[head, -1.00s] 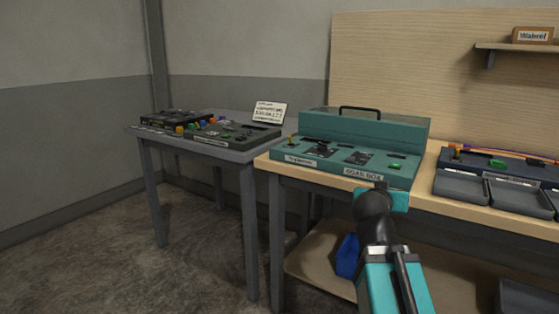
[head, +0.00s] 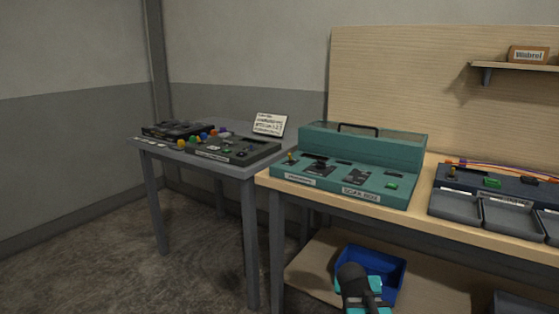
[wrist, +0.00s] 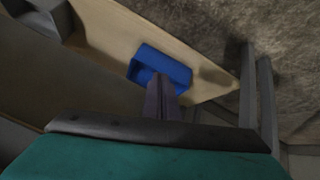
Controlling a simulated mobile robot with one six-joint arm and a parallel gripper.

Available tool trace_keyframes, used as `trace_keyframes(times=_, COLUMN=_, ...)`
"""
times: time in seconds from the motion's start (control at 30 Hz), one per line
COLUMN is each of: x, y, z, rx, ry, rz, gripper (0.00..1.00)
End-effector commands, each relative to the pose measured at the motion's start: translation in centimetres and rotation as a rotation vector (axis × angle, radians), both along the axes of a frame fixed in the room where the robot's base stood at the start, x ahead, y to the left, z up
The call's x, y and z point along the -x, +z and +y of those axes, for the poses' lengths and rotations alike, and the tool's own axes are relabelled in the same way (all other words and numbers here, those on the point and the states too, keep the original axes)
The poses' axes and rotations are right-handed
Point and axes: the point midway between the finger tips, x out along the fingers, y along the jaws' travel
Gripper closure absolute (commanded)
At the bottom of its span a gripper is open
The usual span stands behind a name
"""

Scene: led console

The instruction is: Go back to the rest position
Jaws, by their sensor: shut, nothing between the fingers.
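My gripper shows in the wrist view (wrist: 160,98), where its fingers are together with nothing between them. In that view it points toward a blue bin (wrist: 165,65) on the lower shelf. In the head view only part of my arm shows at the bottom, in front of the blue bin (head: 385,266), and the fingers cannot be made out there. The teal console (head: 365,180) stands on the wooden workbench, above and apart from my arm.
A grey side table (head: 180,150) at left carries a dark console (head: 235,150) and a small sign (head: 270,124). Grey trays (head: 458,205) stand at the bench's right. The wooden lower shelf (head: 312,262) lies under the bench. The floor at left is clear.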

Motion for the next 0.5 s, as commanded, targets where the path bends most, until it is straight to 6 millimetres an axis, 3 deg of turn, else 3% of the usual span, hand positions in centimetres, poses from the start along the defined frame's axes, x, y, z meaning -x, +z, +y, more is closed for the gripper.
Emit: trace_keyframes(times=0.5, x=8.3, y=-11.5, z=2.7, rx=-0.090, ry=0.043, rz=0.327, gripper=1.00)
